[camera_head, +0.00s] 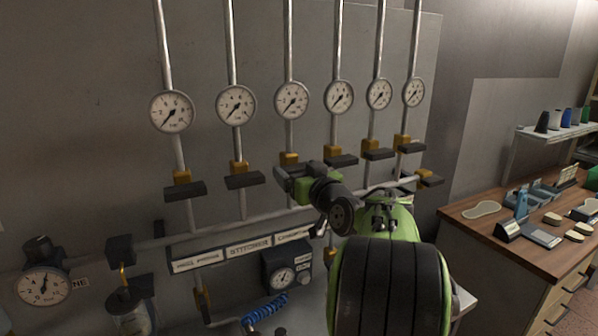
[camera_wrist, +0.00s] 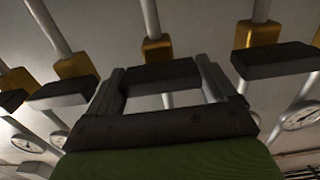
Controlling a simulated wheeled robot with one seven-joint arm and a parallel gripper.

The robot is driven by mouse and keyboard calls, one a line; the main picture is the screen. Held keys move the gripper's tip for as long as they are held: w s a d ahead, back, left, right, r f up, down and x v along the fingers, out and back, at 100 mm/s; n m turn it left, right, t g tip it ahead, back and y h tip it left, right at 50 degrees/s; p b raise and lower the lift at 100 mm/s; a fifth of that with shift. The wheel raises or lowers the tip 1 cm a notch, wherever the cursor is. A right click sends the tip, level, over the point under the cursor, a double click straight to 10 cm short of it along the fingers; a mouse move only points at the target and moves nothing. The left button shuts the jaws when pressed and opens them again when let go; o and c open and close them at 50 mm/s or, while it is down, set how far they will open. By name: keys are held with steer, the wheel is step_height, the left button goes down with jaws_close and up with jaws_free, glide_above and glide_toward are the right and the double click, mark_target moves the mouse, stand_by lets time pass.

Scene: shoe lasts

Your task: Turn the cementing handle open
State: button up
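A row of brass valves with dark flat handles hangs on pipes under round gauges in the head view. The third valve from the left (camera_head: 289,159) is above my gripper (camera_head: 288,181), which hides its handle. In the wrist view, this dark handle (camera_wrist: 160,76) lies across between the two spread fingers of my gripper (camera_wrist: 160,88). The fingers look open and close to it; I cannot tell whether they touch it. A label that seems to read "cementing" (camera_head: 293,235) is on the lower rail, but the lettering is blurred.
Neighbouring handles (camera_head: 244,180) and (camera_head: 341,160) sit close on both sides. A horizontal pipe (camera_head: 225,229) runs below. A wooden bench (camera_head: 480,230) with tools stands at right.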

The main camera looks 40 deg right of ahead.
steer(key=shift+r, duration=0.1)
steer(key=shift+c, duration=0.6)
steer(key=shift+n+b, duration=0.3)
steer(key=shift+b, duration=0.35)
steer(key=n+b, duration=0.2)
steer(key=b, duration=0.2)
steer(key=shift+n+b, duration=0.35)
steer(key=shift+n, duration=0.05)
steer(key=n+b, duration=0.4)
steer(key=b, duration=0.1)
steer(key=n+b, duration=0.4)
steer(key=n, duration=0.1)
steer(key=shift+a+n, duration=0.1)
steer(key=shift+n, duration=0.3)
steer(key=shift+n+b, duration=0.95)
steer(key=shift+n, duration=1.35)
